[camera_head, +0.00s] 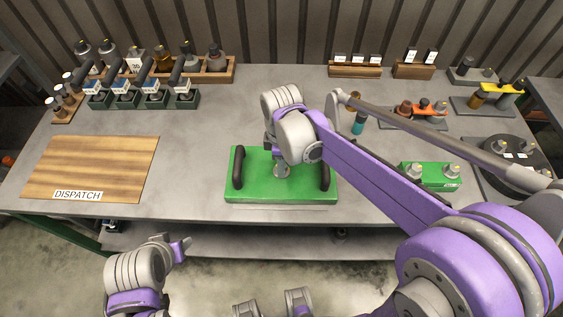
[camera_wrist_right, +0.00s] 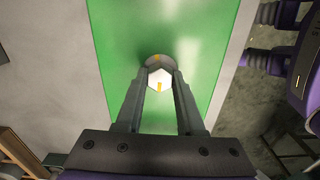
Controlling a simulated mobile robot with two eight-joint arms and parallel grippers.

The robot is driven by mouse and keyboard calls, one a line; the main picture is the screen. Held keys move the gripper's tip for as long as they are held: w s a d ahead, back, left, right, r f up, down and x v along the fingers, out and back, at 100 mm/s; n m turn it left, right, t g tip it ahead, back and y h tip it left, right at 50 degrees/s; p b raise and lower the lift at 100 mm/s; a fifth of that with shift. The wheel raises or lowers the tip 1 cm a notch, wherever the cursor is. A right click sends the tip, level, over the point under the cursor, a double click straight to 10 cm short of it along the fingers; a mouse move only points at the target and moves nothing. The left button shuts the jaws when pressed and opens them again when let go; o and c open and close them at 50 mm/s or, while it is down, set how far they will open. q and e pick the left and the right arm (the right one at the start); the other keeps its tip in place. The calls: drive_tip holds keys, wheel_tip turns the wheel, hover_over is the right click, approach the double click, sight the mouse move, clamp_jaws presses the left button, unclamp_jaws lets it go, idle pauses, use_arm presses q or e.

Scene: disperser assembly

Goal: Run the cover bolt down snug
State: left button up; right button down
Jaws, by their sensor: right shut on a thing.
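A green block (camera_head: 263,190) with two dark curved handles sits at the front middle of the bench. The bolt's silver round base (camera_head: 281,171) shows at its middle, below my right wrist. In the right wrist view the bolt's pale hex head (camera_wrist_right: 159,78) stands over the green surface (camera_wrist_right: 120,40), with one orange mark on it and another at the collar behind. My right gripper (camera_wrist_right: 159,77) is shut on the bolt head, a finger on each side. Whether the bolt sits flush is hidden. My left arm is low at the left, off the bench; its finger state is unclear.
A wooden DISPATCH board (camera_head: 110,165) lies at the left. Bottles and dark bins (camera_head: 183,100) stand at the back left. A smaller green block (camera_head: 431,174) with two knobs and a dark round tray (camera_head: 505,178) are at the right. Bare bench lies between the board and the green block.

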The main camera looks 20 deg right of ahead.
drive_tip(key=m, duration=0.4)
drive_tip(key=shift+m, duration=0.3)
drive_tip(key=m, duration=0.5)
drive_tip(key=shift+b, duration=0.35)
drive_tip(key=m, duration=0.4)
drive_tip(key=shift+m, duration=0.4)
drive_tip(key=m, duration=0.4)
drive_tip(key=shift+m, duration=0.3)
drive_tip(key=c, duration=0.5)
unclamp_jaws()
wheel_tip(320, 180, up, 11)
drive_tip(key=shift+f+p, duration=0.1)
drive_tip(key=shift+p, duration=0.2)
